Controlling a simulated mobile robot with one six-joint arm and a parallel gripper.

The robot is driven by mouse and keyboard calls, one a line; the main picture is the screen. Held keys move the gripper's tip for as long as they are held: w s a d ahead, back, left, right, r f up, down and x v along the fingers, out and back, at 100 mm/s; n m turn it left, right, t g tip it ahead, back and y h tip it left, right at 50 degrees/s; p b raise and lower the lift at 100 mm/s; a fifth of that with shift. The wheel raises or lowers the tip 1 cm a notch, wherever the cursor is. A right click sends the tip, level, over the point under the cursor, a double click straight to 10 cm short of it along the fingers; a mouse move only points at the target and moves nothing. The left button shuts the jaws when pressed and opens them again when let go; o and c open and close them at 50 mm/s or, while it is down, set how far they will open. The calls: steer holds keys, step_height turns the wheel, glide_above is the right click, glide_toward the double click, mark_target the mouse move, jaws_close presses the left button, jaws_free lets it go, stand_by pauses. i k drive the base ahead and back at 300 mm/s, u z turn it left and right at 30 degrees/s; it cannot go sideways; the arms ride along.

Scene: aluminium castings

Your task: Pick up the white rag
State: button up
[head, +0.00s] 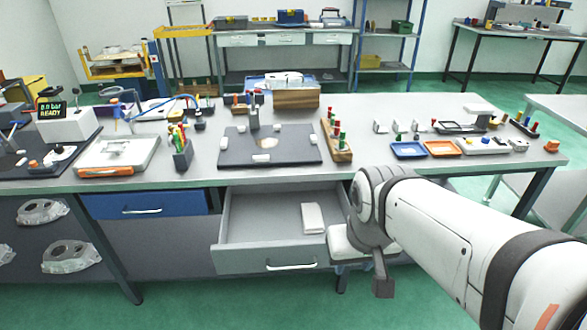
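A white folded cloth (313,218), which looks like the white rag, lies flat in the right part of an open grey drawer (262,230) under the workbench. My white and grey arm comes in from the lower right and ends just right of the drawer. A dark grey part at its end, which seems to be my gripper (383,286), hangs down right of and below the cloth, apart from it. Its fingers cannot be made out, and I see nothing held in it.
The workbench (300,180) carries a dark mat (235,152), a wooden rack (336,140), blue (408,150) and orange (442,148) trays and several small parts. A closed blue drawer (145,204) is on the left. The open drawer juts out over clear green floor.

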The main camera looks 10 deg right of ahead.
mark_target(312, 218)
steer(key=i, duration=0.95)
steer(key=z, duration=0.05)
